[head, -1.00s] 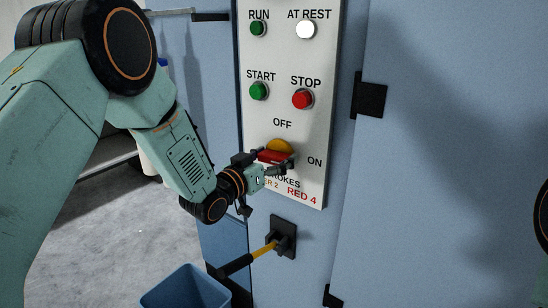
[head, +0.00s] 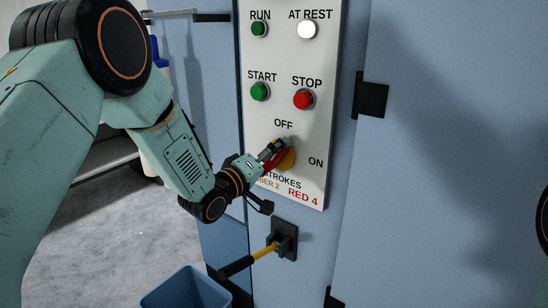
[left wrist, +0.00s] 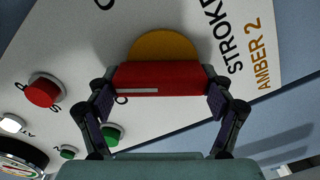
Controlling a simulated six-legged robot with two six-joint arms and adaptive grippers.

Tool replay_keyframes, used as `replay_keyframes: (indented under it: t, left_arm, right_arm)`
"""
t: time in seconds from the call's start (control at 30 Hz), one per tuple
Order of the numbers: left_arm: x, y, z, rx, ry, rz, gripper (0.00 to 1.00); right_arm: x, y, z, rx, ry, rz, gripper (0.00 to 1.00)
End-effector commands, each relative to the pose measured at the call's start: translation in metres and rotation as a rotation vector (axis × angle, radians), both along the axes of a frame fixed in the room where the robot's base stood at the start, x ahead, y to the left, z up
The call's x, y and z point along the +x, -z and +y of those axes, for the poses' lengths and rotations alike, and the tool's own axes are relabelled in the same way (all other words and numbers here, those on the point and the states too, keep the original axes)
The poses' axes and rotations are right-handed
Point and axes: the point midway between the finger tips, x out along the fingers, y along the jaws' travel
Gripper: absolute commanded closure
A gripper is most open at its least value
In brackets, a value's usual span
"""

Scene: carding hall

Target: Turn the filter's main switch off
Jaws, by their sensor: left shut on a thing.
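The main switch is a red handle (head: 268,164) on a round amber plate (head: 288,160), low on the white panel (head: 275,110) between the OFF and ON labels. My left gripper (head: 275,152) is shut on the red handle and partly hides it. In the left wrist view, a finger presses each end of the handle (left wrist: 160,77), and the amber plate (left wrist: 163,46) shows behind. A white mark lies near the handle's left end there, beside a mostly hidden label. In the head view the handle slants up and right, toward OFF. My right gripper is out of view.
Above are the green START button (head: 260,91), red STOP button (head: 303,99), dark green RUN lamp (head: 259,29) and lit white AT REST lamp (head: 307,30). Below, a lever (head: 262,254) sticks out over a blue bin (head: 185,289). A smooth blue door (head: 450,150) is at right.

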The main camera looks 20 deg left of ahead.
Motion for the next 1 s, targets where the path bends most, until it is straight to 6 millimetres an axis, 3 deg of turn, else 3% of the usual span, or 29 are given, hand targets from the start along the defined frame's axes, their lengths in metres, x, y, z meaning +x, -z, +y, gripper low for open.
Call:
replay_keyframes:
  t: [0.5, 1.0]
  left_arm:
    - [0.003, -0.0039, 0.0038, -0.402, -0.003, 0.131, 0.51]
    - [0.0032, -0.0032, 0.0044, -0.547, -0.003, 0.183, 0.51]
  right_arm:
    - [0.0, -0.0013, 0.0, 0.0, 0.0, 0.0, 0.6]
    - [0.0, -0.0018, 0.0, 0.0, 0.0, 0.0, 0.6]
